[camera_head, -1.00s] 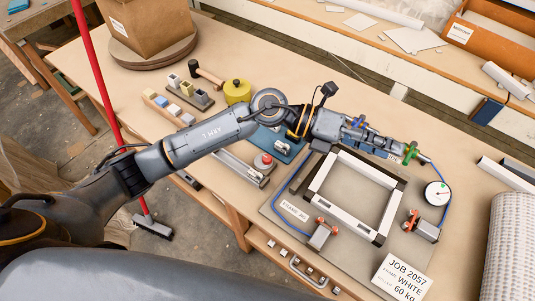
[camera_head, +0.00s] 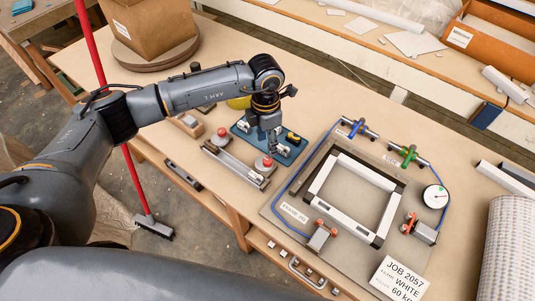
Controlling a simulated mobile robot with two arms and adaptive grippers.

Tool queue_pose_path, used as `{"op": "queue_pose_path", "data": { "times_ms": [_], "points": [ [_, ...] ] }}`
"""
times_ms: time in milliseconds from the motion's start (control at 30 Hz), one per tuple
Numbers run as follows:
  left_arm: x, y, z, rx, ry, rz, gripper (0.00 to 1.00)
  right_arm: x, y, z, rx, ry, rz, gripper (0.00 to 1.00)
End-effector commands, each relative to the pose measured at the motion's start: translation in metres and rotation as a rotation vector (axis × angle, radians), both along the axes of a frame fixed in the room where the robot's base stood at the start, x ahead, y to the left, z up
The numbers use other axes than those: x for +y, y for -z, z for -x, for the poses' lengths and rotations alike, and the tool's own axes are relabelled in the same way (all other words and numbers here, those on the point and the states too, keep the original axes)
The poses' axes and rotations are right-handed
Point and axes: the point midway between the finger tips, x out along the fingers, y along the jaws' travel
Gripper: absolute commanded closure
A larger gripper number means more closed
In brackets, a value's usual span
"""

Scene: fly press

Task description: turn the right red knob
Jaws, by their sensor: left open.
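Two round red knobs stand on the long metal bar at the middle left: a left one (camera_head: 222,132) and a right one (camera_head: 264,162). Two clamps with red-orange parts also stand at the near corners of the white frame, a left one (camera_head: 319,230) and a right one (camera_head: 420,229). My left gripper (camera_head: 272,150) points down over the blue plate (camera_head: 285,152), just behind the bar's right red knob in the picture. It is open and appears to hold nothing. Its fingertips are small, and contact cannot be told. My right gripper is not in view.
The white frame (camera_head: 323,180) lies on a grey board with a blue clamp (camera_head: 357,128), a green clamp (camera_head: 408,156) and a dial gauge (camera_head: 435,196). A cardboard box (camera_head: 148,25) stands at the back left. A ribbed roll (camera_head: 507,250) stands at the right.

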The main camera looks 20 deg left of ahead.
Motion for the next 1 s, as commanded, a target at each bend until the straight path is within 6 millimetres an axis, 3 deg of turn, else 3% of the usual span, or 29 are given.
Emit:
{"op": "queue_pose_path", "data": {
  "times_ms": [200, 333, 500, 767, 867, 1000],
  "points": [
    [-0.002, 0.043, 0.002, 0.004, -0.001, 0.001, 0.50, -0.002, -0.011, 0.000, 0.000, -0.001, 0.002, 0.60],
    [-0.003, 0.061, 0.002, 0.002, 0.001, 0.001, 0.50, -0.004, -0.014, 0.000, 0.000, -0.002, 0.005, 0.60],
    [-0.003, 0.073, 0.002, 0.001, 0.001, 0.002, 0.50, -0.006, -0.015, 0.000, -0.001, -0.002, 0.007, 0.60],
    [-0.003, 0.075, 0.002, -0.001, 0.001, 0.002, 0.50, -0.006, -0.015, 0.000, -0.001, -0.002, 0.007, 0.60],
    [-0.003, 0.074, 0.002, -0.001, 0.001, 0.002, 0.64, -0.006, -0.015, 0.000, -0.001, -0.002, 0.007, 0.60],
    [-0.003, 0.074, 0.002, -0.001, 0.001, 0.002, 0.92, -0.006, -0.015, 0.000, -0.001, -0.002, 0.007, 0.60]
  ]
}}
